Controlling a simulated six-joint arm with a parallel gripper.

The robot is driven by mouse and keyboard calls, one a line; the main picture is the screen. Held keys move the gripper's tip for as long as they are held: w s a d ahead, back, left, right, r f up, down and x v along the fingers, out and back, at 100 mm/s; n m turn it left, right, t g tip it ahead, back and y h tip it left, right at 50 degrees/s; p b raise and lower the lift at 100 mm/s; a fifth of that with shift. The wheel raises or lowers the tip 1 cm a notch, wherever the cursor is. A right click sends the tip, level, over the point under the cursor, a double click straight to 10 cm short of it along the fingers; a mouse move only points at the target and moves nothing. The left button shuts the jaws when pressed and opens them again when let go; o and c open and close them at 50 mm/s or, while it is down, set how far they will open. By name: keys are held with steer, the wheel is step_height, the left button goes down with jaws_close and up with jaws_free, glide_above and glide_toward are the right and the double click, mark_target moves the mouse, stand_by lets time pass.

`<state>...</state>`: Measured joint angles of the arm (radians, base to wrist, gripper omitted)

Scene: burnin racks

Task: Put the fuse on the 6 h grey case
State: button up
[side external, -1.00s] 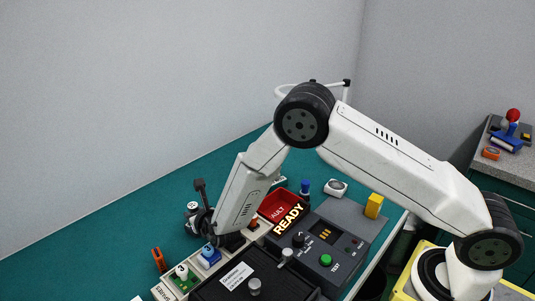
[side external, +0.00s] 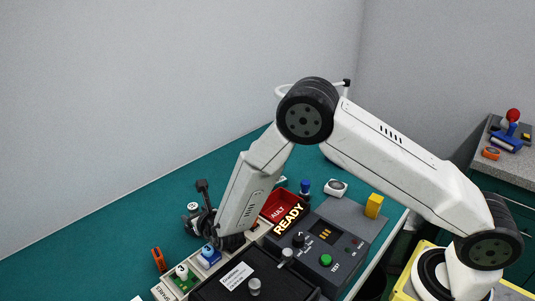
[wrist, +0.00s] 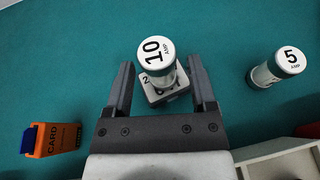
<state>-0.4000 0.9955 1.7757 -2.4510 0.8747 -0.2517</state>
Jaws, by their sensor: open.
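In the wrist view a fuse (wrist: 158,55) with a white cap marked 10 AMP stands between the spread fingers of my gripper (wrist: 160,62). My gripper is open, with clear gaps on both sides of the fuse. Beneath the fuse is a pale grey square block (wrist: 151,92) with a 2 on it; its other marking is partly hidden. A second fuse (wrist: 277,68), marked 5 AMP, stands apart at the right. In the side view my dark gripper (side external: 207,225) is low over the teal bench, partly behind my white arm. I cannot make out a 6 h label.
An orange card (wrist: 52,139) lies left of my gripper. The side view shows a spares tray (side external: 165,292) with green (side external: 186,280) and blue (side external: 208,257) pieces, a red bin (side external: 281,205), a READY sign (side external: 288,218) and a grey test console (side external: 345,232).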

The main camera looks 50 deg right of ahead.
steer(key=v, duration=1)
steer(key=shift+s, duration=0.25)
stand_by(0.3)
